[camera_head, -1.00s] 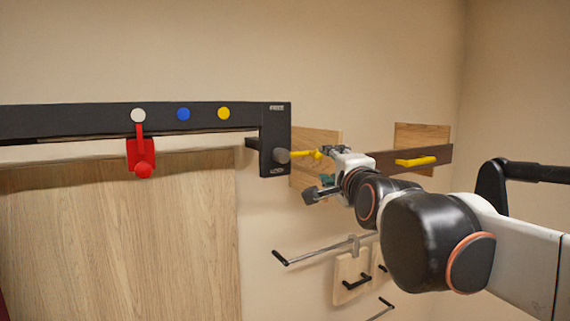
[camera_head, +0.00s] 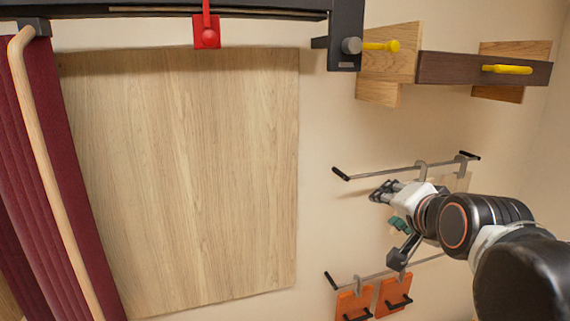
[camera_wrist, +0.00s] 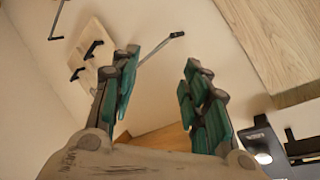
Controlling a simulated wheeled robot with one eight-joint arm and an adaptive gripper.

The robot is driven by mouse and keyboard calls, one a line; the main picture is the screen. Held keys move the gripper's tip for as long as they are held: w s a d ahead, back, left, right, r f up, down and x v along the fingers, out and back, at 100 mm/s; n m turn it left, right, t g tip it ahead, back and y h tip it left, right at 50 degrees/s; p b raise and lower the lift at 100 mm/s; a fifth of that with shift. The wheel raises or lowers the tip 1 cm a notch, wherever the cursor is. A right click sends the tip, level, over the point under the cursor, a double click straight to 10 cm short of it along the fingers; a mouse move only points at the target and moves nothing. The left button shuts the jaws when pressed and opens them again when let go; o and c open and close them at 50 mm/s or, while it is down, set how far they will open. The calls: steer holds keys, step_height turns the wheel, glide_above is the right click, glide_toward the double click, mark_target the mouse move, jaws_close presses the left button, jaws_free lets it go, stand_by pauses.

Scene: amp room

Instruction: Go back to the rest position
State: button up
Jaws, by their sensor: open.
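My gripper (camera_head: 387,228) is at the right in the head view, in front of the wall and near the wall rods. Its two fingers are spread apart with nothing between them. The gripper partly hides the pale board hanging on the upper rod.
The upper rod (camera_head: 385,172) and orange boards (camera_head: 390,296) are close to my gripper. A wooden panel (camera_head: 180,180) fills the left middle. Above are a red tag (camera_head: 207,32), a yellow peg (camera_head: 383,46) and a yellow handle (camera_head: 507,69). A dark red curtain (camera_head: 70,200) hangs left.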

steer(key=s+f+n+g+b, duration=0.3)
steer(key=s+f+n+b, duration=0.2)
steer(key=f, duration=1.3)
steer(key=s+a+f+n+g+b, duration=0.1)
steer(key=s+f+n+g+b, duration=0.2)
steer(key=s+f+b, duration=0.7)
step_height(320, 180, down, 9)
steer(key=shift+s+r+n+b, duration=0.2)
steer(key=shift+s+n+b, duration=0.2)
steer(key=shift+n+b, duration=0.65)
